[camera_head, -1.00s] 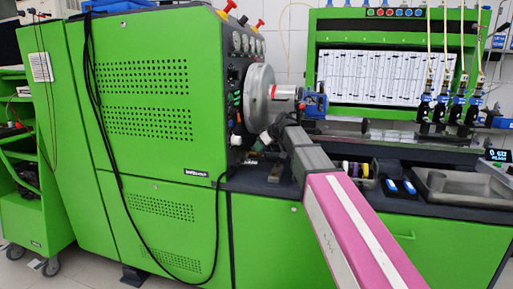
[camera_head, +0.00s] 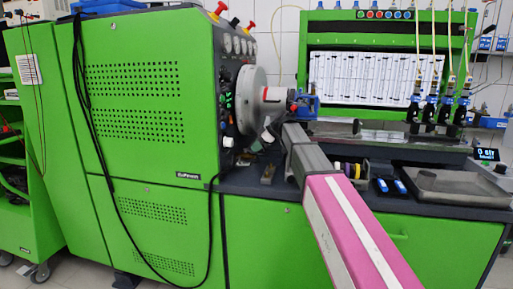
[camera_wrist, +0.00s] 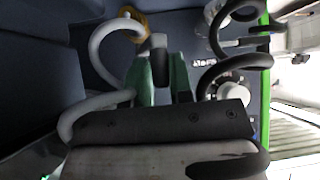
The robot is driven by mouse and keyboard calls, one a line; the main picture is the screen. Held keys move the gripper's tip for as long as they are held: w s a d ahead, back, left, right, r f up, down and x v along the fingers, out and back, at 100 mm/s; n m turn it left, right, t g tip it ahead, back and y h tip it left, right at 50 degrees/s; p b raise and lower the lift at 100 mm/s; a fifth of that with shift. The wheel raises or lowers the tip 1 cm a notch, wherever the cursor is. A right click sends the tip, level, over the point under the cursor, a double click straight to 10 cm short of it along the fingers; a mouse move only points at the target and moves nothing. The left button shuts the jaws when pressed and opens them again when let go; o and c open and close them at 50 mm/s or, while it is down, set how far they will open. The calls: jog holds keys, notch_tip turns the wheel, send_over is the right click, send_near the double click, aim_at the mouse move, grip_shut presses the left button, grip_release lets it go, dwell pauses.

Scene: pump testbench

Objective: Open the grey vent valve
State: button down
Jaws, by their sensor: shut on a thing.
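In the wrist view, my gripper (camera_wrist: 162,62) has its two green fingers closed around a small dark grey piece (camera_wrist: 158,42), which I take to be the handle of the grey vent valve. The piece stands out between and just past the fingertips. The rest of the valve is hidden or too dark to make out. In the head view, my arm reaches to the bench beside the front of the green cabinet, below the large metal disc. The gripper's fingers and the valve cannot be made out there.
The metal disc (camera_head: 251,100) and blue clamp (camera_head: 306,104) are close above the arm's end. A yellow ring (camera_wrist: 137,22) lies near the fingertips. Black cable (camera_head: 89,120) hangs down the green cabinet (camera_head: 150,60). A metal tray (camera_head: 462,186) is at right.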

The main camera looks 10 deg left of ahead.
jog(key=shift+s+f, duration=0.15)
jog(key=shift+f, duration=0.05)
jog(key=c, duration=1.1)
grip_release()
jog(key=shift+r, duration=0.1)
